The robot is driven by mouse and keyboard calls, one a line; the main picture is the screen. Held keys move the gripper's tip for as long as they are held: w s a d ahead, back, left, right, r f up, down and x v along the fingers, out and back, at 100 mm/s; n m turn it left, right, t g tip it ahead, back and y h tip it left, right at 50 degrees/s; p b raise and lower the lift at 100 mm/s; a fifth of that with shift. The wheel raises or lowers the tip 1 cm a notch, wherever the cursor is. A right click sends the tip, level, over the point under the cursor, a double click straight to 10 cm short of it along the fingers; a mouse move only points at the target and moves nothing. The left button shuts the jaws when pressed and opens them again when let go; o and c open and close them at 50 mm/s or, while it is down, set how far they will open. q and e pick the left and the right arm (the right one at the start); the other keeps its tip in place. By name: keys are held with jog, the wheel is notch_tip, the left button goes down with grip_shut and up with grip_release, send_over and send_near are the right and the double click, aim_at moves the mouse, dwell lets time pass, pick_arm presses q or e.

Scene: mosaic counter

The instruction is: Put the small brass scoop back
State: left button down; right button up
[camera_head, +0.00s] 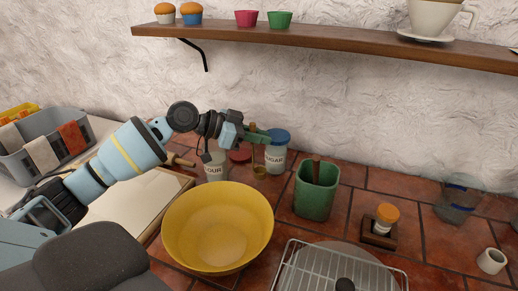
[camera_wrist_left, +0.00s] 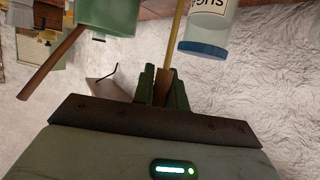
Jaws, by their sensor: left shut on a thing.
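The small brass scoop (camera_head: 259,170) hangs down from my left gripper (camera_head: 259,137), its bowl low over the counter in front of the sugar jar. My left gripper is shut on its wooden handle. In the left wrist view the brown handle and thin brass stem (camera_wrist_left: 177,40) run up from between the green fingers (camera_wrist_left: 163,88). The sugar jar (camera_head: 275,157) has a blue lid and stands just behind the scoop; it also shows in the left wrist view (camera_wrist_left: 208,25). A flour jar (camera_head: 215,168) stands left of it, partly hidden. My right gripper is not in view.
A yellow bowl (camera_head: 217,208) stands in front. A green crock (camera_head: 316,190) with a wooden handle in it is to the right. A wire rack (camera_head: 340,265) lies at the front. The wooden shelf (camera_head: 330,38) runs above.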

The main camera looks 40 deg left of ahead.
pick_arm(q)
jog(key=shift+f, duration=1.95)
jog(key=c, duration=1.4)
grip_release()
jog(key=shift+r, duration=0.25)
jog(key=shift+s+a, duration=0.15)
jog(key=shift+a, duration=0.1)
jog(key=v, duration=1.1)
jog(key=shift+s, duration=0.2)
jog(key=shift+r, duration=0.1)
